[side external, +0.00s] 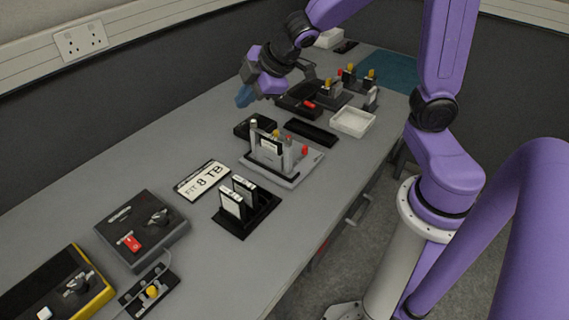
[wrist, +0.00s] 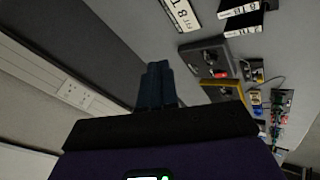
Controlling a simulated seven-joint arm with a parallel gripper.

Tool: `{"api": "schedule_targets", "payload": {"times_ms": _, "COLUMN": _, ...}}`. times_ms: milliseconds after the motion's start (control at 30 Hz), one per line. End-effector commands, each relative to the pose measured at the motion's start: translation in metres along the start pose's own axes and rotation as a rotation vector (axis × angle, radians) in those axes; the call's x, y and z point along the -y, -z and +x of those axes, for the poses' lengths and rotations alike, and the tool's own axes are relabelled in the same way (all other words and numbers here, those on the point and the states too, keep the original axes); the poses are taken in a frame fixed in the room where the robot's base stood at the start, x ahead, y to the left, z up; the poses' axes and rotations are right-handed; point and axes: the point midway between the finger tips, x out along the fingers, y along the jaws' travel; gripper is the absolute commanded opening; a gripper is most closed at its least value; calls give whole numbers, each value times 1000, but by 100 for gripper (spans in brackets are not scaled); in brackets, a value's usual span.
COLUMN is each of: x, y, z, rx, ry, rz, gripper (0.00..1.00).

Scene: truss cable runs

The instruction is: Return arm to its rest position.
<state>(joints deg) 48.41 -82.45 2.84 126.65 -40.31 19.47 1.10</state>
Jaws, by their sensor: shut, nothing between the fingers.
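My gripper (side external: 244,96) is at the end of my purple arm, raised over the back part of the grey bench in the side external view. Its blue fingers point down and to the left, apart from everything on the bench. In the wrist view the dark blue fingers (wrist: 157,84) are together with nothing between them.
On the bench (side external: 140,150) stand a grey tray with upright pieces (side external: 285,168), a "FIT 8 TB" sign (side external: 202,180), a black drive holder (side external: 246,225), a grey box with a red part (side external: 142,230) and a white tray (side external: 353,121). A wall socket (side external: 80,41) is behind.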

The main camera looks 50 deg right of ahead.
Motion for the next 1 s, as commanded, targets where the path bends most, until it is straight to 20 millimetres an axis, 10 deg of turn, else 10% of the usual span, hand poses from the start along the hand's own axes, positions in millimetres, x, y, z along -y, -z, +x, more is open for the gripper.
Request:
{"api": "schedule_targets", "payload": {"times_ms": 300, "x": 150, "y": -60, "z": -90, "rx": 238, "ry": 340, "rz": 95, "gripper": 0}}
{"api": "schedule_targets", "payload": {"times_ms": 500, "x": 197, "y": -93, "z": -127, "rx": 346, "ry": 484, "rz": 89, "gripper": 0}}
{"api": "schedule_targets", "payload": {"times_ms": 633, "x": 203, "y": -98, "z": -132, "rx": 376, "ry": 510, "rz": 103, "gripper": 42}}
{"api": "schedule_targets", "payload": {"times_ms": 1000, "x": 132, "y": -57, "z": -78, "rx": 489, "ry": 419, "rz": 507, "gripper": 44}}
